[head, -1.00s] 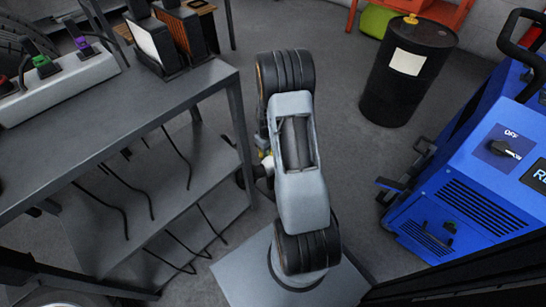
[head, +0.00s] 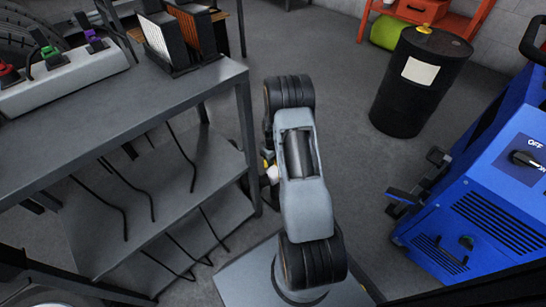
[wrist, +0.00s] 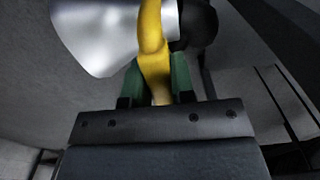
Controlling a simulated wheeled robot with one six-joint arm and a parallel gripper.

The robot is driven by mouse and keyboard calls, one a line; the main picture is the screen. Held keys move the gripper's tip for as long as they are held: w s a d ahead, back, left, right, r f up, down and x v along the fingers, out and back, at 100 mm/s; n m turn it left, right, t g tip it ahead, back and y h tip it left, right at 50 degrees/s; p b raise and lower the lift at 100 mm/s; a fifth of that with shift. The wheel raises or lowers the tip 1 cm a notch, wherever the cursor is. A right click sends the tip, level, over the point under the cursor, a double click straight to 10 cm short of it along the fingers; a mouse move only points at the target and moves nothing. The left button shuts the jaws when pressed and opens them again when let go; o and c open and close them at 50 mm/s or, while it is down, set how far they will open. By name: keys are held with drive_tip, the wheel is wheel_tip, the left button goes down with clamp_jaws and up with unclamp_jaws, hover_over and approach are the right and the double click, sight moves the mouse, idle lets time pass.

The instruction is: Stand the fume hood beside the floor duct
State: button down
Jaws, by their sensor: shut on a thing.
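In the wrist view my gripper (wrist: 158,82) is shut on the yellow neck of the fume hood (wrist: 153,58). The hood's silvery flared part (wrist: 98,35) spreads to the upper left, and a dark rounded part lies behind the neck at the upper right. In the head view my own arm hides most of the gripper and its load; only small yellow and pale bits show beside the arm, near the shelf's right end. I cannot make out the floor duct in either view.
A grey shelf bench (head: 110,105) with a power strip (head: 65,75) and hanging cables stands close on the left. A black drum (head: 418,90) stands at the back right. A blue machine (head: 480,190) fills the right side. Grey floor lies open between bench and drum.

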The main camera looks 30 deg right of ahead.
drive_tip(key=shift+w+d, duration=0.1)
drive_tip(key=shift+w, duration=0.05)
drive_tip(key=c, duration=1)
unclamp_jaws()
drive_tip(key=shift+f, duration=0.15)
drive_tip(key=shift+o, duration=0.2)
wheel_tip(320, 180, up, 12)
drive_tip(key=p, duration=0.4)
